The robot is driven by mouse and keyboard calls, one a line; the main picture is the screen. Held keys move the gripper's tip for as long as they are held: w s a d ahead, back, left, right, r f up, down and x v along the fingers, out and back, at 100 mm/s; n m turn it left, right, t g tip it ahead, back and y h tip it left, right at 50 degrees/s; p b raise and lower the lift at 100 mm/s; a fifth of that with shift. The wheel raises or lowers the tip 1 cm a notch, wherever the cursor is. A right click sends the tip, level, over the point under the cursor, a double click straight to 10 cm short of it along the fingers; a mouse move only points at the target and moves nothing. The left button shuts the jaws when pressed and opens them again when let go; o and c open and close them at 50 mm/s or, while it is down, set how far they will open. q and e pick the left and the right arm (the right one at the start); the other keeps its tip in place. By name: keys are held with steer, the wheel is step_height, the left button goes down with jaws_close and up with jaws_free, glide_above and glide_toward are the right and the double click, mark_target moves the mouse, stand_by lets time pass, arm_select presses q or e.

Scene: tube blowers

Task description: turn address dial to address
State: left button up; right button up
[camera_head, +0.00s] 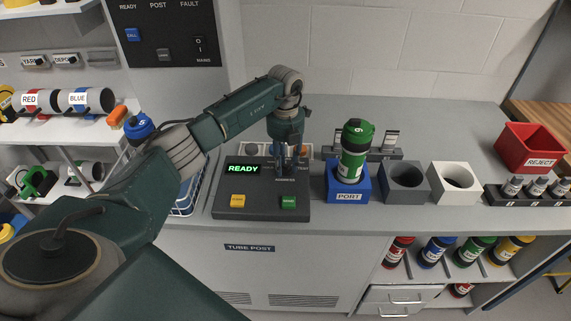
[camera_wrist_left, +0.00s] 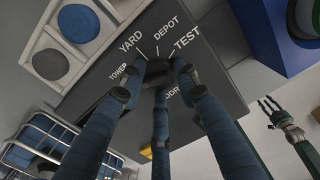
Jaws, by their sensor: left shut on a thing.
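The address dial (camera_wrist_left: 157,72) sits on the dark console (camera_head: 228,207), under the printed words TOWER, YARD, DEPOT and TEST. My left gripper (camera_head: 287,170) points straight down over the console's right part. In the left wrist view its blue fingers (camera_wrist_left: 157,80) close around the dial, so the gripper is shut on it. The fingers hide most of the dial, and its exact pointing direction cannot be told. The console display (camera_head: 243,169) reads READY in green. My right gripper (camera_wrist_left: 269,108) shows small in the left wrist view, with its fingers spread and empty.
A blue PORT block (camera_head: 348,196) holds an upright green tube (camera_head: 356,150) just right of the console. Grey (camera_head: 404,198) and white (camera_head: 453,199) blocks with round holes follow. A red REJECT bin (camera_head: 530,143) stands far right. A yellow button (camera_head: 237,201) and green button (camera_head: 288,202) lie along the console's front.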

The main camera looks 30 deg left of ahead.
mark_target(285, 165)
arm_select(q)
steer(key=m+b, duration=0.1)
steer(key=m, duration=0.1)
steer(key=shift+w+a+m, duration=0.1)
steer(key=shift+a+m, duration=0.05)
steer(key=shift+m, duration=0.15)
steer(key=shift+r+m+b, duration=0.15)
steer(key=shift+m+b, duration=0.65)
steer(key=shift+m, duration=0.9)
steer(key=shift+w, duration=0.1)
steer(key=o, duration=1.2)
step_height(285, 165, up, 12)
steer(key=shift+f, duration=0.1)
